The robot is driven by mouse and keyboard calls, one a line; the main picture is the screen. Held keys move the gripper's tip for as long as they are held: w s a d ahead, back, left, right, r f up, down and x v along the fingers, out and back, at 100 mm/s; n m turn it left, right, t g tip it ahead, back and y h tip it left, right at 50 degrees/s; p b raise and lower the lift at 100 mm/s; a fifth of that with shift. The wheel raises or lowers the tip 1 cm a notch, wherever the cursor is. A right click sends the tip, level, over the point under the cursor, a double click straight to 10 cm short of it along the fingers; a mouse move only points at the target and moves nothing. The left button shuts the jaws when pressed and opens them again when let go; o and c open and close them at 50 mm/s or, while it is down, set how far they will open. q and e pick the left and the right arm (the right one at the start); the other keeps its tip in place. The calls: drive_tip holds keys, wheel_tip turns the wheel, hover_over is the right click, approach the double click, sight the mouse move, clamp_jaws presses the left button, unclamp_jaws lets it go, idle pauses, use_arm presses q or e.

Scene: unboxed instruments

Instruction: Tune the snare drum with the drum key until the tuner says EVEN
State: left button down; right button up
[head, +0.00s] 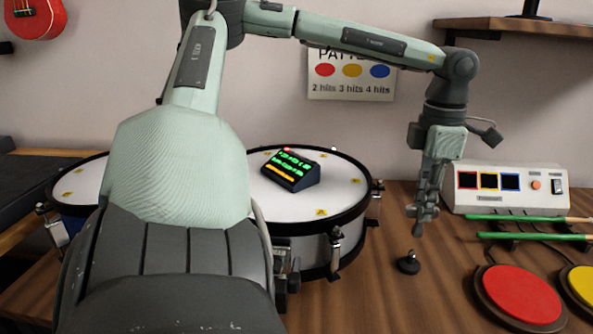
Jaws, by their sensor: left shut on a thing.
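The snare drum (305,195), with a white head, black rim and grey shell, stands at centre. Small yellow tags (321,212) sit around its head near the rim. The tuner (292,170), a black wedge with green and orange lit lines, rests on the head; its text is too small to read. My left gripper (424,205) points down, right of the drum, shut on what looks like the drum key (418,229). It hangs above a small round black stand (408,263), apart from it. My right gripper does not show. My arm hides the drum's left part.
Another drum (84,182) with a blue shell is partly hidden at left. A white box with coloured squares (505,190), green sticks (515,218), a red pad (520,293) and a yellow pad (583,285) crowd the right. Bare table (375,300) lies front of the stand.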

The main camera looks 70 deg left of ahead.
use_arm(q)
drive_tip(key=shift+a, duration=0.1)
idle(0.3)
drive_tip(key=s+a+r+n+p, duration=0.1)
drive_tip(key=a+r+n+p, duration=0.1)
drive_tip(key=a+r, duration=0.5)
drive_tip(key=s+a+r+n+p, duration=0.1)
drive_tip(key=s+a+r+p, duration=0.1)
drive_tip(key=a, duration=0.9)
drive_tip(key=s+a+r+n+p, duration=0.1)
drive_tip(key=a+r+n, duration=0.1)
drive_tip(key=a+r, duration=0.5)
drive_tip(key=shift+a+f, duration=0.25)
drive_tip(key=shift+f, duration=0.95)
drive_tip(key=shift+a+f, duration=0.2)
drive_tip(key=shift+f, duration=1)
drive_tip(key=shift+a+f, duration=0.25)
drive_tip(key=shift+f, duration=0.95)
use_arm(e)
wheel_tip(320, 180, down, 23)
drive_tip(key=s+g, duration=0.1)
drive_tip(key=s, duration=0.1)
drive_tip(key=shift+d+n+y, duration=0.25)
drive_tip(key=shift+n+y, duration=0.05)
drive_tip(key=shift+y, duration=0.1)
use_arm(q)
drive_tip(key=shift+f, duration=1)
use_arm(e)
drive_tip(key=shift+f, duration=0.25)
